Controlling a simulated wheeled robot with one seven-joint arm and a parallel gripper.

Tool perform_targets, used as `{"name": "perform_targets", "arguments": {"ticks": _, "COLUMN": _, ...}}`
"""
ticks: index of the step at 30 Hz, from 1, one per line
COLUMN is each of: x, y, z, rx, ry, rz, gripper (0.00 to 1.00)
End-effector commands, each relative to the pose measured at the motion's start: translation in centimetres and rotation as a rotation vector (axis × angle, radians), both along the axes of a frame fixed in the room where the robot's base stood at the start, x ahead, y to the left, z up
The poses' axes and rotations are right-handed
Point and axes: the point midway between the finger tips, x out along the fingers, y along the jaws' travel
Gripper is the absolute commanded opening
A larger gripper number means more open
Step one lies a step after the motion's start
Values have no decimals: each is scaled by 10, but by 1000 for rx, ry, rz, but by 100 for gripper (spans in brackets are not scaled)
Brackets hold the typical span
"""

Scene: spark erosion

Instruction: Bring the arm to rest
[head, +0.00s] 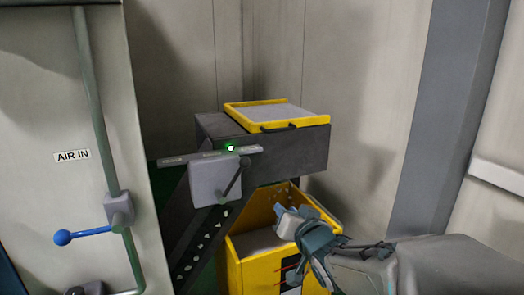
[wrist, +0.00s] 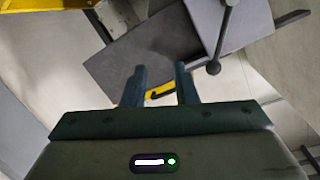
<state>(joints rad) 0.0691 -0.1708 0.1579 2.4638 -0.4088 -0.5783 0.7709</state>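My gripper (head: 288,222) is at the lower right of the head view, in front of the yellow bin, with my arm reaching in from the right edge. In the wrist view my gripper (wrist: 160,76) has its two dark fingers apart. Only background shows between them, so it is open and empty. A dark box-like machine part (wrist: 135,52) and a grey block with a black ball-ended lever (wrist: 214,66) lie beyond the fingers.
A dark machine (head: 285,155) with a yellow-rimmed lid (head: 316,120) stands in the corner. A yellow open bin (head: 256,273) is below it. A grey lever box (head: 207,182) juts out in front. At left is a cabinet (head: 55,200) with a blue-handled valve (head: 80,234).

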Motion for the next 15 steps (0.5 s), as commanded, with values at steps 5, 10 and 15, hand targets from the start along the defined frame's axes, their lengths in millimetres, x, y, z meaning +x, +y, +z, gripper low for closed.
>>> {"name": "perform_targets", "arguments": {"ticks": 5, "x": -22, "y": -38, "z": -9, "rx": -176, "ry": 190, "rz": -121, "gripper": 26}}
{"name": "perform_targets", "arguments": {"ticks": 10, "x": -59, "y": -68, "z": -22, "rx": -311, "ry": 408, "rz": -177, "gripper": 26}}
{"name": "perform_targets", "arguments": {"ticks": 15, "x": -109, "y": -86, "z": -32, "rx": -409, "ry": 644, "rz": -164, "gripper": 26}}
